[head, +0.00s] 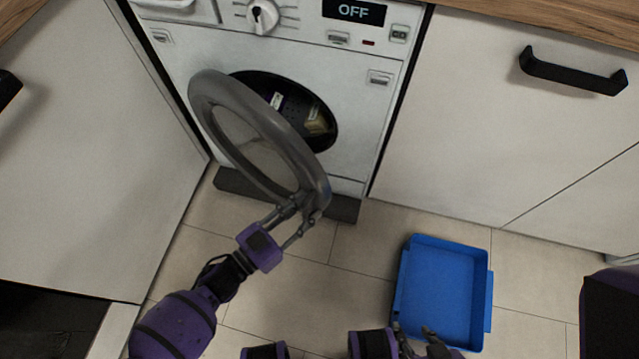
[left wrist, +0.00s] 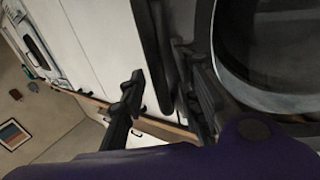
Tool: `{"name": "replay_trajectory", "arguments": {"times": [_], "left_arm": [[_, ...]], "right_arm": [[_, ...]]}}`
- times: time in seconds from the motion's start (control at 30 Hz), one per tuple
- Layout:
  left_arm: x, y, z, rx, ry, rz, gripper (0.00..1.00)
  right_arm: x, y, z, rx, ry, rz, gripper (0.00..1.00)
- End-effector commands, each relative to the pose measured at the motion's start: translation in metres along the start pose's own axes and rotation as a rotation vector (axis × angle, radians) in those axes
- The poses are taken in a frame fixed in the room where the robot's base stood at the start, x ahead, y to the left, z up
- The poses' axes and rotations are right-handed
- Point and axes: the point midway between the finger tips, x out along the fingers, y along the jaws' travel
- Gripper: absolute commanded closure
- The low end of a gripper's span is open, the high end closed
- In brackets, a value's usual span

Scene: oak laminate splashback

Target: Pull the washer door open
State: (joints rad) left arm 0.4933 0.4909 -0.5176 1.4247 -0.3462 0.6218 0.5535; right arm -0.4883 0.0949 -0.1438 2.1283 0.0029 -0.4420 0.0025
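The washer (head: 360,110) is white, with its display reading OFF. Its round grey door (head: 225,90) stands swung open, well away from the dark drum opening (head: 327,130), where a few items show. My left gripper (head: 299,216) is at the door's lower right rim. In the left wrist view the left gripper (left wrist: 165,95) has its fingers apart, one close against the dark door rim (left wrist: 203,40) and the other clear of it. Whether it touches the rim is unclear. My right gripper (head: 418,340) is low in the head view, fingers apart and empty.
A blue tray (head: 487,290) lies on the tiled floor, just beyond my right gripper. White cabinets stand on both sides, the right one (head: 490,130) with a black handle (head: 572,72).

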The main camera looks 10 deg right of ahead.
Motion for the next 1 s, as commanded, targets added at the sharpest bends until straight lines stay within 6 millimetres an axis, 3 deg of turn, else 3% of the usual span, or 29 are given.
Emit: {"name": "replay_trajectory", "arguments": {"times": [0.2,0.4,0.83,1.0], "left_arm": [[0.043,-0.003,0.0,-0.003,0.005,-0.093,0.7],[0.065,-0.008,0.001,-0.001,0.003,-0.146,0.7],[0.072,-0.01,-0.001,0.0,0.001,-0.163,0.71],[0.068,-0.011,0.002,0.004,-0.007,-0.165,0.94]], "right_arm": [[0.006,0.0,0.007,0.0,-0.008,0.0,0.6],[0.011,0.0,0.011,0.0,-0.013,-0.001,0.6],[0.011,-0.001,0.012,0.0,-0.014,-0.001,0.6],[0.012,-0.001,0.011,-0.001,-0.012,-0.001,0.6]]}}
